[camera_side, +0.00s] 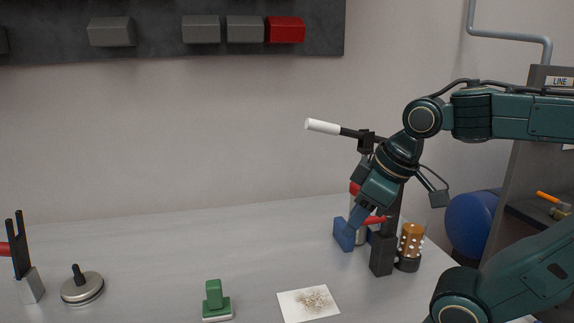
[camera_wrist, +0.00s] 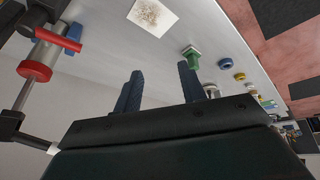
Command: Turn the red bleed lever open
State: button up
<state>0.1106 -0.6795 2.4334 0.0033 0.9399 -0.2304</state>
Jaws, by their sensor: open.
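The red bleed lever (camera_wrist: 60,40) crosses a pale metal cylinder (camera_wrist: 42,52) at the upper left of the wrist view. In the side view the lever (camera_side: 375,220) is partly hidden behind my gripper (camera_side: 358,222). A red collar (camera_wrist: 35,71) sits on the cylinder's lower end in the wrist view. Blue supports (camera_wrist: 73,32) flank the cylinder; one also shows in the side view (camera_side: 343,236). My gripper (camera_wrist: 160,78) is open, with nothing seen between its blue fingers. In the wrist view the lever lies left of both fingers, apart from them.
A black post with a white-ended bar (camera_side: 323,127) rises behind my gripper. An amber cylinder (camera_side: 411,240) stands close on the right. A speckled white card (camera_side: 309,303), green-handled block (camera_side: 215,301) and metal disc (camera_side: 82,289) lie on the bench. Free bench surface lies left of the blue supports.

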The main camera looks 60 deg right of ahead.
jog(key=d+r+n+g, duration=0.1)
jog(key=d+n, duration=0.2)
jog(key=d, duration=0.5)
jog(key=w+d+r+n+g+h, duration=0.1)
jog(key=d+n, duration=0.3)
jog(key=d, duration=0.5)
jog(key=shift+r+n+g, duration=0.3)
jog(key=shift+r+g, duration=0.45)
jog(key=shift+g, duration=0.05)
jog(key=shift+w+f, duration=0.15)
jog(key=f, duration=0.4)
jog(key=w+d+f, duration=0.1)
jog(key=f, duration=0.8)
jog(key=shift+w+d+f, duration=0.15)
jog(key=shift+w+d, duration=0.2)
jog(key=shift+w, duration=0.05)
grip_shut()
